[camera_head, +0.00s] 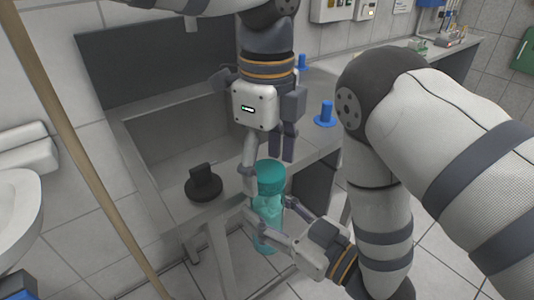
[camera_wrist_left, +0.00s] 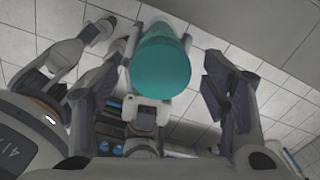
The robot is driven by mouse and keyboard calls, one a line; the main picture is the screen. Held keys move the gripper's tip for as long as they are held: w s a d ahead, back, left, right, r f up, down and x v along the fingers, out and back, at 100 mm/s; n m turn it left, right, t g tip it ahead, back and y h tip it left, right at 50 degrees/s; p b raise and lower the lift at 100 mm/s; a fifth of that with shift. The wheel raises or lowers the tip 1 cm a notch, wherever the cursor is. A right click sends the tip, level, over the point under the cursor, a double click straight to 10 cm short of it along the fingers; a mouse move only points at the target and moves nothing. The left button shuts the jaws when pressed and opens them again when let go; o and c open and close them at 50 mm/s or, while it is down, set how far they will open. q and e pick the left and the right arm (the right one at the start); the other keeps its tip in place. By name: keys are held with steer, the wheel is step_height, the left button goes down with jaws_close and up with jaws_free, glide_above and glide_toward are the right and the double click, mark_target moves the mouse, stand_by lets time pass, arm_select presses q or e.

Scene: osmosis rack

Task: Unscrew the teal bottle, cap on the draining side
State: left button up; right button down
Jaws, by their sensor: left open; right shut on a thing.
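The translucent teal bottle (camera_head: 266,236) stands upright in front of the sink counter, held off the floor, with its darker teal cap (camera_head: 270,175) on top. My right gripper (camera_head: 268,220) is shut on the bottle's body from the lower right. My left gripper (camera_head: 268,167) points down from above and is open, its fingers on either side of the cap. In the left wrist view the cap (camera_wrist_left: 160,66) sits between the spread left fingers (camera_wrist_left: 163,80), with a visible gap at the right finger. Contact at the left finger is unclear.
The grey sink basin (camera_head: 180,150) is behind and left, with a black knobbed disc (camera_head: 203,184) on its front rim. A blue knobbed disc (camera_head: 326,116) sits on the counter to the right. A wooden pole (camera_head: 80,150) crosses the left side.

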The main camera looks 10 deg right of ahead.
arm_select(q)
steer(key=c, duration=1.3)
steer(key=shift+o, duration=0.2)
steer(key=n, duration=0.3)
steer(key=shift+n, duration=0.3)
steer(key=n, duration=0.3)
steer(key=shift+r+n, duration=0.1)
steer(key=shift+n, duration=0.3)
steer(key=n, duration=0.7)
steer(key=shift+n, duration=0.4)
steer(key=n, duration=0.4)
steer(key=shift+r, duration=1.1)
